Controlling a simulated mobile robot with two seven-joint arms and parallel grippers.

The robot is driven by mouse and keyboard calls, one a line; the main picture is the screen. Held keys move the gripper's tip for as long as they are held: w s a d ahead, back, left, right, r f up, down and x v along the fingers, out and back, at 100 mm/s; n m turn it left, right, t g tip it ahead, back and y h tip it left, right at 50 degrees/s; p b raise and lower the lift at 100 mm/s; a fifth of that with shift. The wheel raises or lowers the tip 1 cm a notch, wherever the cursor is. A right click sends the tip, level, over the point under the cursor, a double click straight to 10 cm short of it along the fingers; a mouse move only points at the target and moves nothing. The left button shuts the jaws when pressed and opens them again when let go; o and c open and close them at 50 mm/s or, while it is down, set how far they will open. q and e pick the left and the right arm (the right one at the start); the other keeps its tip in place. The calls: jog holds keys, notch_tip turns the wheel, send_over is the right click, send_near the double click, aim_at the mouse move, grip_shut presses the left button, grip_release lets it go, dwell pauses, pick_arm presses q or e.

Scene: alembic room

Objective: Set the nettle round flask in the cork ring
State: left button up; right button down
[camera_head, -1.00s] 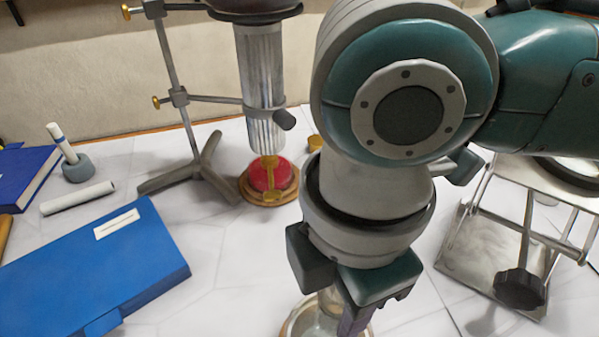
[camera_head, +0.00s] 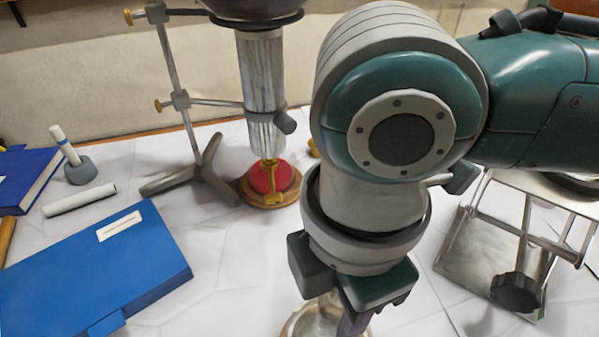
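My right gripper (camera_head: 345,318) hangs from the arm that comes in from the right, its fingers pointing down at the bottom edge of the view. A clear glass piece (camera_head: 325,312) shows beside and partly behind the fingers, within a tan ring-shaped rim (camera_head: 291,327). These may be the round flask and the cork ring, but the gripper and the frame edge hide most of both. I cannot tell whether the fingers grip the glass, or whether the glass rests in the ring. My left gripper is not in view.
A metal stand (camera_head: 190,130) holds a ribbed glass column (camera_head: 262,90) above a red dome on a wooden base (camera_head: 250,190). A blue book (camera_head: 90,270) lies at the left, near a white marker (camera_head: 80,200). A lab jack (camera_head: 480,250) stands at the right.

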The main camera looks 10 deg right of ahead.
dwell(0.4)
jog(key=shift+f, duration=0.2)
dwell(0.3)
jog(key=shift+c, duration=1.8)
grip_release()
jog(key=shift+r, duration=0.1)
